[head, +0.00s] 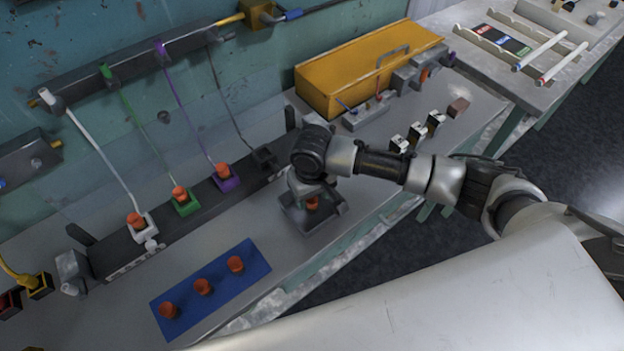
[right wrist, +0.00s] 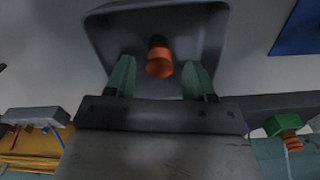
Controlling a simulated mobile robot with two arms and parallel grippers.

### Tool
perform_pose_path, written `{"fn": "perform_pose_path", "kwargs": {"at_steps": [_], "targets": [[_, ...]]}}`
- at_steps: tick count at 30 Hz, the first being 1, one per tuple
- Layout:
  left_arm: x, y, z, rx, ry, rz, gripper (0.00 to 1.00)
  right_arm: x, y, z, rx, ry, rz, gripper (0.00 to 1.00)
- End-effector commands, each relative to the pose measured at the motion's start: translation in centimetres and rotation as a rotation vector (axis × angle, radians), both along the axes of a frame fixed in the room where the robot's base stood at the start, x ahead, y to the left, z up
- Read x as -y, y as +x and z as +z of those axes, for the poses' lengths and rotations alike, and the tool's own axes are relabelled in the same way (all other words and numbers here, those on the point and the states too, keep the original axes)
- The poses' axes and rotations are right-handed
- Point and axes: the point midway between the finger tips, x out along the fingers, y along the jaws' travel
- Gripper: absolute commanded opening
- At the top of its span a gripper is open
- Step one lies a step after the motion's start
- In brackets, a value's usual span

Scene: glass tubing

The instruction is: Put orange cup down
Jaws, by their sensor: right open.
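My right gripper (head: 313,190) is over a small grey tray (head: 292,214) on the bench. In the right wrist view the gripper (right wrist: 158,66) has its two green fingers spread apart. An orange cup (right wrist: 160,62) with a dark end shows inside the tray, in line with the gap between the fingers; neither finger visibly touches it. The same cup shows in the head view (head: 312,203), partly hidden by the gripper. My left gripper is out of view.
A dark rack (head: 165,238) with white, green, purple and black holders runs along the wall, with orange cups in the first three. A yellow box (head: 330,88) stands behind my right arm. Small switch-like blocks (head: 416,134) stand right of it. The bench's front edge is close to the tray.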

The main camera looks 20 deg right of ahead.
Motion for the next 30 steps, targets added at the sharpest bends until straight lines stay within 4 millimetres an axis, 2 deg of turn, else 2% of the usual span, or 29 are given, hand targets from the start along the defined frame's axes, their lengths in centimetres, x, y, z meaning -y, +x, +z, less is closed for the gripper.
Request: {"fn": "perform_pose_path", "kwargs": {"at_steps": [6, 12, 17, 30], "targets": [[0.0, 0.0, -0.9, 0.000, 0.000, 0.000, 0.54, 0.0, 0.1, 4.7, 0.005, 0.002, 0.001, 0.54], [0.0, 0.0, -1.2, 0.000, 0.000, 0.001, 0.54, 0.0, 0.1, 7.4, 0.003, 0.000, -0.001, 0.54], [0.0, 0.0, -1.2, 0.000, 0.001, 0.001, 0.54, 0.0, 0.0, 8.1, 0.001, 0.001, 0.000, 0.54], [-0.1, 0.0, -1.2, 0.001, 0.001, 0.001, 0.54, 0.0, 0.0, 8.1, 0.000, 0.000, -0.001, 0.54]]}}
